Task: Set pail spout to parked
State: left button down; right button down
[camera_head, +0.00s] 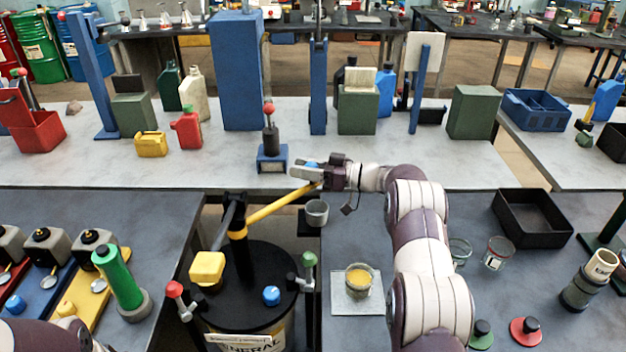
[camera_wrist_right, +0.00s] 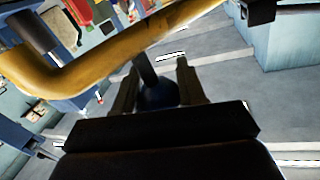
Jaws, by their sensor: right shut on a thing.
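The pail (camera_head: 262,257) is a black-topped drum at the bottom centre of the head view. A black post rises from its lid, and a yellow spout (camera_head: 275,210) runs from it up and right. My right gripper (camera_head: 310,170) is at the far end of the spout, shut on a blue knob. In the right wrist view the blue knob (camera_wrist_right: 158,93) sits between the two fingers, on a dark stem beside the yellow spout (camera_wrist_right: 110,62). A small grey cup (camera_head: 317,212) is below the spout's end. My left gripper is out of view.
A beaker of yellow oil (camera_head: 359,280) stands on a white plate right of the pail, close to my right forearm. A red-topped post on a blue base (camera_head: 272,158) stands behind the spout. A black tray (camera_head: 532,218) is at the right. Bench edges flank the pail.

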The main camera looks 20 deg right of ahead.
jog(key=shift+w+a+g, duration=0.2)
jog(key=shift+w+g, duration=0.1)
jog(key=shift+g, duration=0.1)
jog(key=c, duration=0.9)
grip_release()
jog(key=shift+c, duration=0.2)
jog(key=shift+o, duration=1.3)
jog(key=shift+w, duration=0.1)
jog(key=shift+w+a+f, duration=0.1)
jog(key=b+v, duration=0.2)
jog(key=v, duration=1)
jog(key=shift+d+f+b, duration=0.2)
jog(key=shift+d+b, duration=0.15)
